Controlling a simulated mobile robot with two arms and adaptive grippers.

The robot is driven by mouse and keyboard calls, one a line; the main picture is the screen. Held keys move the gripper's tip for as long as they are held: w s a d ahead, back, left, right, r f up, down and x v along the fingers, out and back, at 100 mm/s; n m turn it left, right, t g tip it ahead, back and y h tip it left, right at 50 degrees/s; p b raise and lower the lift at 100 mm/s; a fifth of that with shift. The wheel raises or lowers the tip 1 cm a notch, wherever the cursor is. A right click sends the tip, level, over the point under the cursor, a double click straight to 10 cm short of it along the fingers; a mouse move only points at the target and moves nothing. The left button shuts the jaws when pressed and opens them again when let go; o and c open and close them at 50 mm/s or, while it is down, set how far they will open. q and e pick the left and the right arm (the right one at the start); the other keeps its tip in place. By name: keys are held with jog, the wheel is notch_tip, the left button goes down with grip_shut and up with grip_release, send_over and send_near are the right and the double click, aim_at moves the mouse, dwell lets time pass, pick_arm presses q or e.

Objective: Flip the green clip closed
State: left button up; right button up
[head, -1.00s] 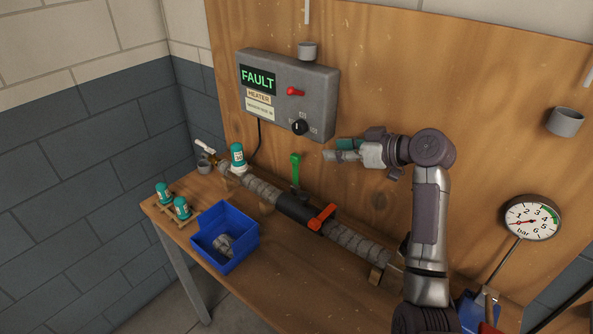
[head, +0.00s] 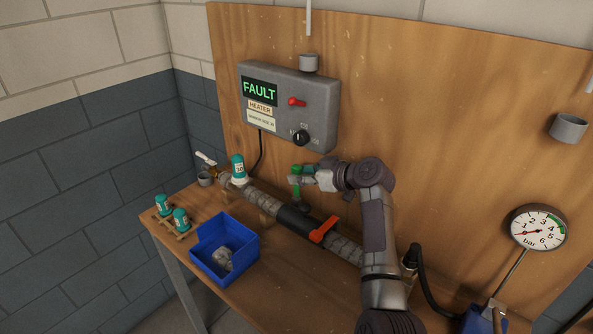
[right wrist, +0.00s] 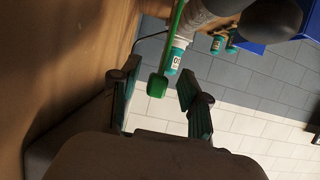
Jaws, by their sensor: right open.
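The green clip (head: 296,191) stands up from the black sleeve (head: 297,218) around the pipe, while an orange clip (head: 323,229) lies against the sleeve. My right gripper (head: 301,174) is at the top of the green clip and partly hides it. In the right wrist view, the green clip's block-shaped end (right wrist: 158,86) lies between the two spread fingers of my right gripper (right wrist: 160,95). The fingers are open, with gaps beside the clip. My left gripper is not in view.
A control box (head: 290,105) reading FAULT hangs on the wooden board behind. A teal-capped bottle (head: 238,168) stands on the pipe's left part. A blue bin (head: 224,250) stands in front. A pressure gauge (head: 538,229) is at the right.

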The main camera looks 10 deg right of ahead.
jog(key=shift+x, duration=1.1)
grip_shut()
